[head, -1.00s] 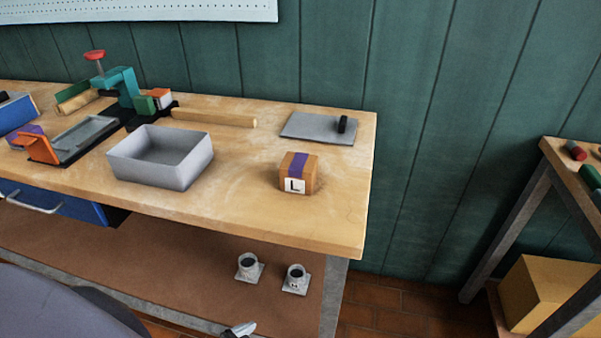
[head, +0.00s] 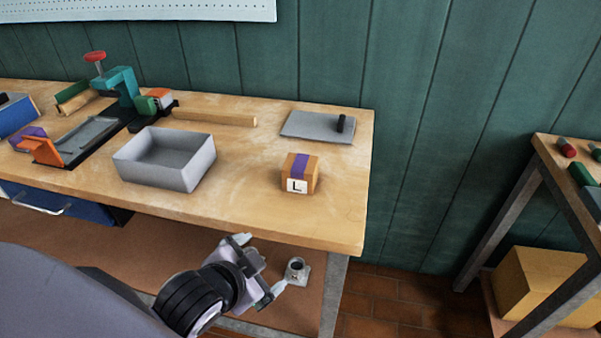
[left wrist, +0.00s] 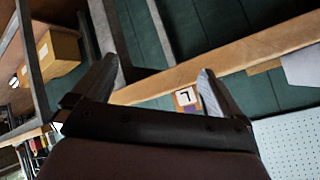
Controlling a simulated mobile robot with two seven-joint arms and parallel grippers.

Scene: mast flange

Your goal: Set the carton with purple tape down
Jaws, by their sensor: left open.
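The carton with purple tape (head: 300,174) is a small brown box with a white "L" label on its front. It stands upright on the wooden workbench (head: 250,208), toward the right end, apart from any gripper. My left gripper (head: 258,268) is open and empty, in front of the bench edge and below the top. In the left wrist view the carton (left wrist: 186,98) shows beyond and between the open fingers, near the right one. My right gripper is not in view.
A grey open bin (head: 190,178) stands left of the carton. A grey plate with a black peg (head: 318,127) lies behind it. A flanged cup (head: 296,270) is on the lower shelf. Bare benchtop surrounds the carton. A second bench (head: 545,150) stands at right.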

